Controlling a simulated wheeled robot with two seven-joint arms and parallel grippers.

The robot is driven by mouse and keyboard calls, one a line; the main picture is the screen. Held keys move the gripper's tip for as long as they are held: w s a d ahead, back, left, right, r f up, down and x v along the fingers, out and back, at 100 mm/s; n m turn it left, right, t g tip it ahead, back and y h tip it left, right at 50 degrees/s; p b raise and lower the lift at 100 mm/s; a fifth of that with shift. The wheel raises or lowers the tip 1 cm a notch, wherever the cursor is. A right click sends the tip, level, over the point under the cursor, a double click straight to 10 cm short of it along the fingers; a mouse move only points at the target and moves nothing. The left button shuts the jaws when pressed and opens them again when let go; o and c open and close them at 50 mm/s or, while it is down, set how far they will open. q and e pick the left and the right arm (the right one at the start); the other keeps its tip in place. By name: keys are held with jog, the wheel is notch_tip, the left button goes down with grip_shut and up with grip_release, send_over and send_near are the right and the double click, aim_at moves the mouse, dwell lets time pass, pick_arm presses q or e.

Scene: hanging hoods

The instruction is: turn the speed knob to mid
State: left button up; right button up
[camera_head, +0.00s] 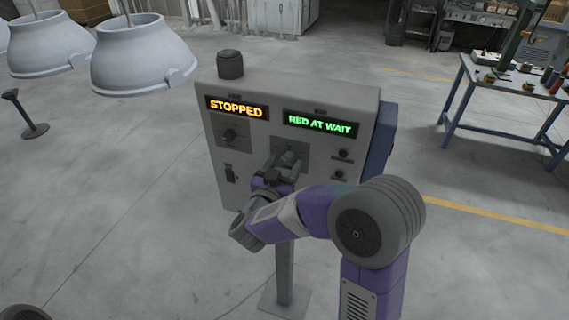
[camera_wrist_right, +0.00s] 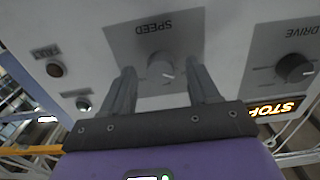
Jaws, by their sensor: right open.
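The grey control box (camera_head: 222,170) stands on a post. Its speed knob (camera_head: 289,158) is on the front, below the green display "RED AT WAIT" (camera_head: 319,124). In the right wrist view, which is upside down, the round grey speed knob (camera_wrist_right: 160,70) sits on a darker plate marked SPEED, with a pale pointer mark towards the lower right. My right gripper (camera_head: 284,166) is open at the plate, its fingers on either side of the knob; it also shows in the wrist view (camera_wrist_right: 161,68). I cannot tell whether the fingers touch it. My left gripper is not in view.
An orange display reads STOPPED (camera_head: 236,107) above the drive knob (camera_head: 230,135). Pale hoods (camera_head: 140,58) hang at left. A blue table (camera_head: 505,95) stands at right.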

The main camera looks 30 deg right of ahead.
jog(key=shift+w+d, duration=0.2)
jog(key=shift+d, duration=0.05)
jog(key=c, duration=1)
jog(key=shift+f+m+b, duration=0.15)
jog(key=shift+m+b, duration=0.55)
jog(key=shift+b, duration=0.1)
jog(key=shift+c, duration=0.2)
jog(key=m+b, duration=0.6)
jog(key=b, duration=0.1)
jog(key=shift+a+f+m, duration=0.1)
jog(key=shift+m, duration=0.3)
jog(key=shift+r+m+b, duration=0.2)
jog(key=shift+m+b, duration=1.6)
